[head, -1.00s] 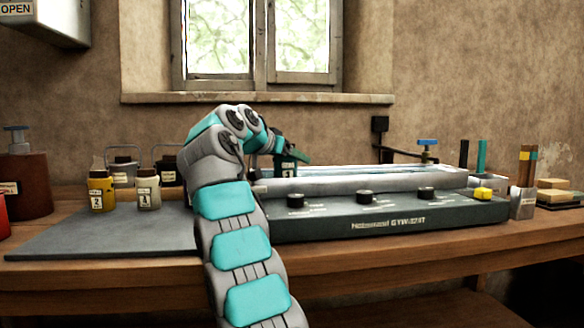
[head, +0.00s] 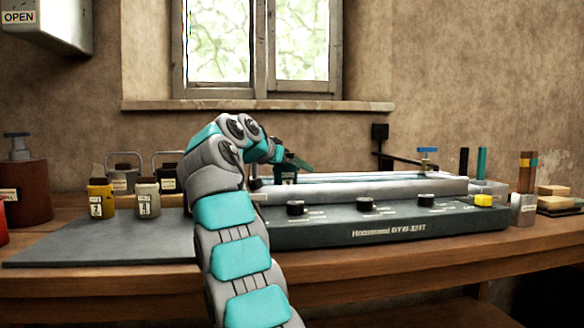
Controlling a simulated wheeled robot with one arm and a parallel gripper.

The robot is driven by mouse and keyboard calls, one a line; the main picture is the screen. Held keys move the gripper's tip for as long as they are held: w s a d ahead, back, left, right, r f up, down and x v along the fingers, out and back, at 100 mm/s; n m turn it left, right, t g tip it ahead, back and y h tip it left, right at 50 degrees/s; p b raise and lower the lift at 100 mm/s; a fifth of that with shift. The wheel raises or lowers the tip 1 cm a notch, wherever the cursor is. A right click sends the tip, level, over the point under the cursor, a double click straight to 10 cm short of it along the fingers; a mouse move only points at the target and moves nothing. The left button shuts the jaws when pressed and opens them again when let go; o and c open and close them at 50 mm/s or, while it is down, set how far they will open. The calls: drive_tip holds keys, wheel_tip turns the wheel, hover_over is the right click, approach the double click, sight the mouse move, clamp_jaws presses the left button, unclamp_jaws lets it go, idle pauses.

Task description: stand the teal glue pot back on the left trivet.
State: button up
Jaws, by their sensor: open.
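My gripper (head: 298,168) is at the end of my bent arm, above the left end of the press bed. It is small and dark here, and its jaws read as open. No teal glue pot can be made out for sure; dark green shapes at the gripper are too small to tell apart. A yellow pot (head: 101,203) and a cream pot (head: 148,203), both with dark tops and white labels, stand on the left. I cannot make out a trivet.
The press (head: 340,237) has several black knobs and a yellow button (head: 483,199). A blue-topped handle (head: 427,150) rises behind it. A grey mat (head: 110,246) lies bare at its front left.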

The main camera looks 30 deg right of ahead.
drive_tip(key=v, duration=1.2)
drive_tip(key=shift+p, duration=0.3)
